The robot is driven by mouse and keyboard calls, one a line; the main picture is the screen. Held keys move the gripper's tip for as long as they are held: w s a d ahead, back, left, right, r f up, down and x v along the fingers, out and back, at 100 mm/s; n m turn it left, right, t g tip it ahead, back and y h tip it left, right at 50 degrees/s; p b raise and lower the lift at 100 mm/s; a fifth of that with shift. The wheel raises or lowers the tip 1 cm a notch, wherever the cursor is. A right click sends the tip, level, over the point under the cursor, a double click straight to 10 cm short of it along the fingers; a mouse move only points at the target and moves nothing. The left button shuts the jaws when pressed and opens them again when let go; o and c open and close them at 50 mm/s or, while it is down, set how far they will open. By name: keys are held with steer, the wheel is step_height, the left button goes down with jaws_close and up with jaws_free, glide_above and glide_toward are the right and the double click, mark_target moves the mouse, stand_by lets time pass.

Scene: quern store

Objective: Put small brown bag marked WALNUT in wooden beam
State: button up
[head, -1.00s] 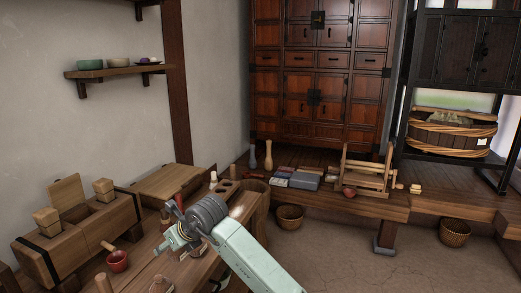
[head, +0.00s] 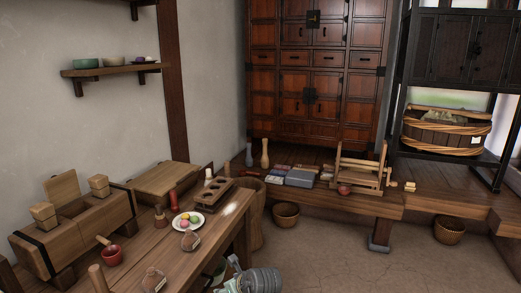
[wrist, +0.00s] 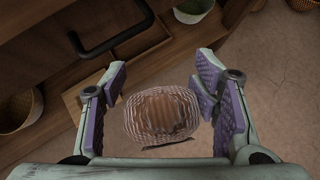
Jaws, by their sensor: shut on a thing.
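My gripper (wrist: 162,84) is shut on a small rounded brown bag (wrist: 161,116) with a pale mesh look, which sits between the purple finger pads in the wrist view. No marking on it can be read. In the head view my gripper is at the bottom edge, mostly cut off, right of the table. A wooden beam with round holes (head: 213,194) lies on the table. A heavier wooden block with a black band and an open slot (head: 75,228) stands at the left; I cannot tell which is the task's beam.
Two small brown pouches (head: 190,241) and (head: 153,280) are on the table (head: 208,255), near a white plate (head: 188,222) of coloured balls. A red cup (head: 112,256) stands left. Open floor lies right.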

steer(key=s+d+f, duration=0.3)
steer(key=s+f, duration=0.1)
steer(key=f, duration=0.2)
steer(key=s+d+f+m, duration=0.1)
steer(key=s+d+f, duration=0.2)
steer(key=f, duration=0.3)
steer(key=s+d+f+h, duration=0.1)
steer(key=s+d+f, duration=0.2)
steer(key=f, duration=0.3)
steer(key=shift+s+d+f+m+t, duration=0.15)
steer(key=shift+s+d+m+t, duration=0.2)
steer(key=shift+s, duration=0.45)
steer(key=shift+a, duration=0.2)
